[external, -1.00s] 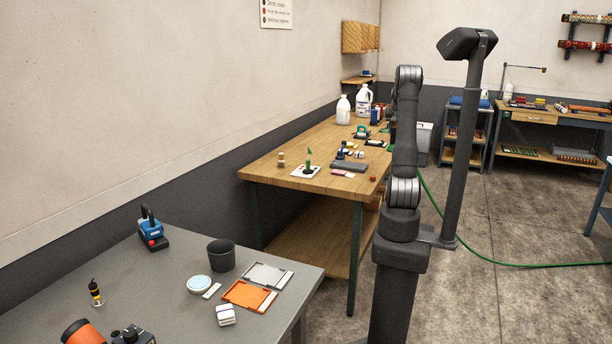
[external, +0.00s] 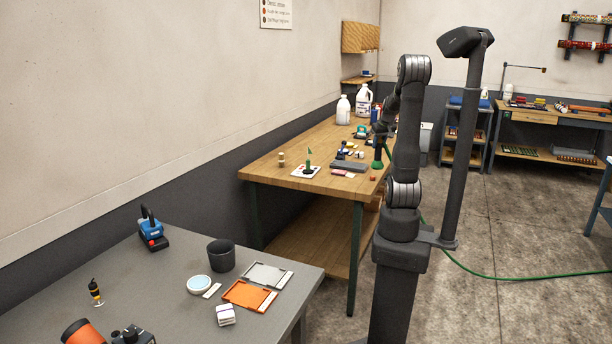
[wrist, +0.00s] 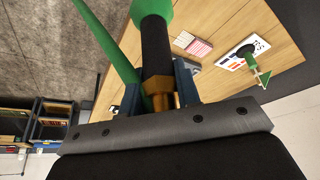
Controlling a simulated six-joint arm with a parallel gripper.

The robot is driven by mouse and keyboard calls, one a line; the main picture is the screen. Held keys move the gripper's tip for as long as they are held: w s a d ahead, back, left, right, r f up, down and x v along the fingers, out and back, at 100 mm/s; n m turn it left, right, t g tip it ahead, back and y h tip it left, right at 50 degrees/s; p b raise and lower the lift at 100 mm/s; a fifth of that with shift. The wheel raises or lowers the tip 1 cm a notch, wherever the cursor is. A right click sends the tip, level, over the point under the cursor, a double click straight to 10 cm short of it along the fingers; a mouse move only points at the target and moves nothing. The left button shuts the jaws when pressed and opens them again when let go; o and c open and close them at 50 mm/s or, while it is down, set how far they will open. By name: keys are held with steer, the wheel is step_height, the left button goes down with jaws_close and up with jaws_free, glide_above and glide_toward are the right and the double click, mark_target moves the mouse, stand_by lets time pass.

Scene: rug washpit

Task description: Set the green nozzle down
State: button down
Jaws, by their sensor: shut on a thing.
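The green nozzle (external: 377,164) shows in the external view at the right part of the wooden bench, small and upright, with its green end down. In the wrist view the nozzle (wrist: 155,45) has a black body, a green end and a brass fitting. My gripper (external: 379,131) is shut on it near the brass fitting; in the wrist view the jaws (wrist: 160,88) lie on both sides of that fitting. A green hose (wrist: 103,45) runs beside the nozzle. I cannot tell whether the green end touches the bench top.
The wooden bench (external: 268,172) carries a white card (external: 297,174) with a green upright piece on it, a grey block (external: 348,166), pink-and-white pieces (external: 342,173) and white jugs (external: 363,99). A grey table (external: 150,285) stands in front.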

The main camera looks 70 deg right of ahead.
steer(key=w+f, duration=0.9)
steer(key=shift+w+a+f, duration=0.15)
steer(key=shift+a+f, duration=0.15)
steer(key=shift+a, duration=0.1)
steer(key=shift+f, duration=0.15)
steer(key=c, duration=1.1)
jaws_free()
steer(key=shift+o, duration=0.2)
steer(key=v, duration=1.2)
